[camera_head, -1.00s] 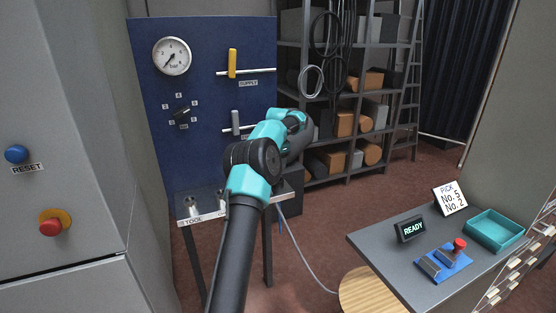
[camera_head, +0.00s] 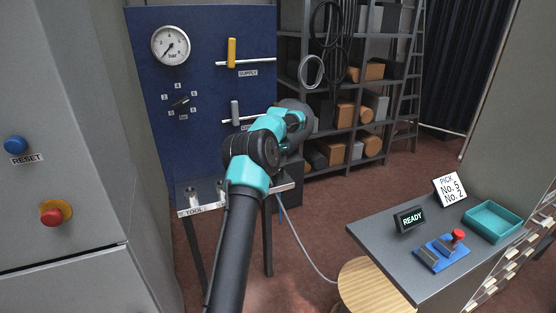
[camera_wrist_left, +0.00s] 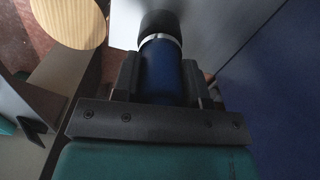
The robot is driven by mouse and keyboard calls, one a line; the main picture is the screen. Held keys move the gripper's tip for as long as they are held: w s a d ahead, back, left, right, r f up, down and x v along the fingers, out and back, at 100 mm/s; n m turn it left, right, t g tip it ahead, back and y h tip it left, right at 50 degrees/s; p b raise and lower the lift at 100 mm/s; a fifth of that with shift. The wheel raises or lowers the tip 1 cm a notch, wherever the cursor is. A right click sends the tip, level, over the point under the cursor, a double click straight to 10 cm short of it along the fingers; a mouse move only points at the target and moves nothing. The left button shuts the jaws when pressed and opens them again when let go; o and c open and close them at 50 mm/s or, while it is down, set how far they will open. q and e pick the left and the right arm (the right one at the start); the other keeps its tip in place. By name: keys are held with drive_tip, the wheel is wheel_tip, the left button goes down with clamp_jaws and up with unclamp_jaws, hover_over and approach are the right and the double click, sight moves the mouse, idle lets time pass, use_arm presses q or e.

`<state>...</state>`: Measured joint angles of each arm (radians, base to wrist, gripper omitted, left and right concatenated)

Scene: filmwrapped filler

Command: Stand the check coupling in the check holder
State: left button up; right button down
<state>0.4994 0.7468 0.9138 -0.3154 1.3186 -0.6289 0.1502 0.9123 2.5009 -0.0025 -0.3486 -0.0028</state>
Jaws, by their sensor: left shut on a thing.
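In the left wrist view my left gripper (camera_wrist_left: 160,77) is shut on a blue cylinder (camera_wrist_left: 161,62) with a silver ring and a black end, which appears to be the check coupling. In the head view my left arm reaches toward the panel, and its own links hide the fingers and the coupling. A narrow grey shelf (camera_head: 207,204) stands in front of the blue panel, with a TOOL label and upright fittings at its left. My arm covers part of the shelf and the label beside TOOL, so I cannot make out the check holder.
The blue panel (camera_head: 200,60) carries a gauge (camera_head: 171,45), a yellow lever (camera_head: 232,53), a grey lever (camera_head: 235,110) and a dial (camera_head: 181,101). A desk (camera_head: 385,247) with a READY display (camera_head: 410,219) and teal tray (camera_head: 492,221) stands right. A round wooden stool (camera_head: 370,288) is below.

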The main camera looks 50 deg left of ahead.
use_arm(q)
drive_tip(key=shift+f, duration=0.35)
idle(1.0)
drive_tip(key=o, duration=1.1)
